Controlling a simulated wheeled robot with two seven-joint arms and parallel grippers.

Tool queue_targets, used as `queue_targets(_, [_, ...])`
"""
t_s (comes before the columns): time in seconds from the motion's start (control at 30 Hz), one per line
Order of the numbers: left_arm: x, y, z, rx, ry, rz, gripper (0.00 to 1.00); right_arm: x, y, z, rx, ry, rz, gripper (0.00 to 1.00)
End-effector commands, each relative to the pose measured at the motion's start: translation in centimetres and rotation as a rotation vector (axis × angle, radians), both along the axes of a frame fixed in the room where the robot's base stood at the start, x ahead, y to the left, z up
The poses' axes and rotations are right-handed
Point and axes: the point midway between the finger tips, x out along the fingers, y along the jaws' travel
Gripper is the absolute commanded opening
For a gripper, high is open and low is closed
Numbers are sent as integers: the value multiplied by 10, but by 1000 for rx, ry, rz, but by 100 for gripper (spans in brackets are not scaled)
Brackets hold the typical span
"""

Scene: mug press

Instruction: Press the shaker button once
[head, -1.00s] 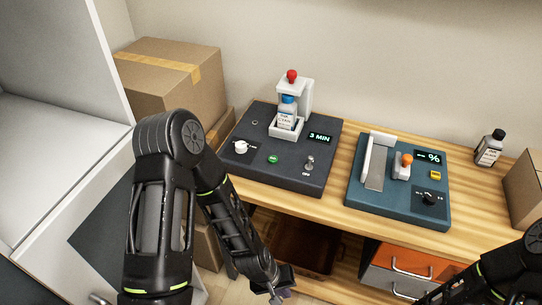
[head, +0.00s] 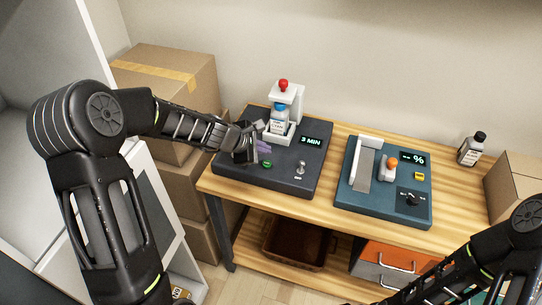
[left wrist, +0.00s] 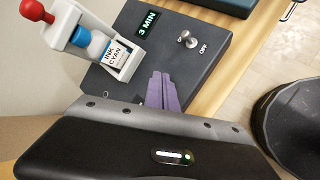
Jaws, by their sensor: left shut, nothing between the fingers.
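The shaker (head: 290,178) is a dark box on the bench with a white holder, a bottle (head: 280,122) labelled ink cyan, a red knob on top and a "3 MIN" display (head: 311,141). Its small green button (head: 267,164) is on the top face near the front. My left gripper (head: 264,148) is shut and empty, with purple fingers, over the left part of the box, just behind the button in the picture. The fingers (left wrist: 163,90) also show in the left wrist view, where the button is hidden. I cannot tell the height gap. My right gripper is out of view.
A toggle switch (head: 300,169) marked OFF stands right of the button. A teal device (head: 362,205) with an orange-topped lever sits to the right.

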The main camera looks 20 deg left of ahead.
Motion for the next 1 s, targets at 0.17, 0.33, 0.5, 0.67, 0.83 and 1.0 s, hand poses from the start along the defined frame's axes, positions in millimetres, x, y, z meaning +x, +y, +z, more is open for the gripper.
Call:
queue_targets(0.17, [12,9,30,-60,-27,64,0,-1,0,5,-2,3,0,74])
queue_targets(0.33, [15,11,35,-76,-33,79,0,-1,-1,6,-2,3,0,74])
queue_targets(0.5, [15,11,35,-75,-32,77,0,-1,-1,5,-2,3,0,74])
queue_targets(0.67, [15,11,33,-74,-32,77,0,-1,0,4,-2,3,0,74])
queue_targets(0.83, [14,11,22,-74,-32,77,0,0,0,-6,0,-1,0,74])
queue_targets(1.0, [14,11,2,-74,-32,78,0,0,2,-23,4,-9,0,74])
